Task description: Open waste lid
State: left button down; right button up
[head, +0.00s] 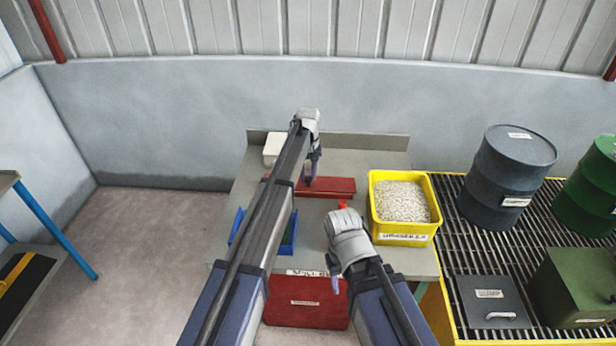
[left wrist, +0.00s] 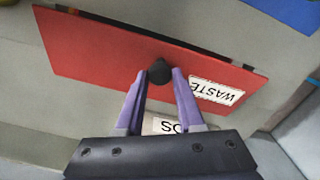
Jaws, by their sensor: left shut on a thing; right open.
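The red waste lid (head: 341,185) lies toward the back of the grey bench in the head view. In the left wrist view the lid (left wrist: 100,55) fills the upper middle and carries a white WASTE label (left wrist: 216,92). My left gripper (left wrist: 158,85) is shut on the lid's black knob (left wrist: 160,71), with a purple finger on each side. In the head view my left gripper (head: 313,168) is over the lid and hides part of it. My right gripper (head: 336,284) is open and empty, low near the bench front; its wrist partly covers its fingers.
A yellow bin of pale pellets (head: 431,236) stands right of the lid. A blue tray (head: 289,246) is partly behind my left arm. A labelled red box (head: 306,313) is below the bench front. Drums (head: 507,175) stand on a grating to the right.

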pick_arm(q)
jog(key=shift+w+r+p, duration=0.25)
jog(key=shift+w+r, duration=0.15)
jog(key=shift+w, duration=0.2)
jog(key=shift+w+r+p, duration=0.25)
jog(key=shift+w+r, duration=0.1)
jog(key=shift+w, duration=0.2)
jog(key=shift+w+d+r, duration=0.15)
jog(key=shift+w+r, duration=0.1)
jog(key=shift+w, duration=0.45)
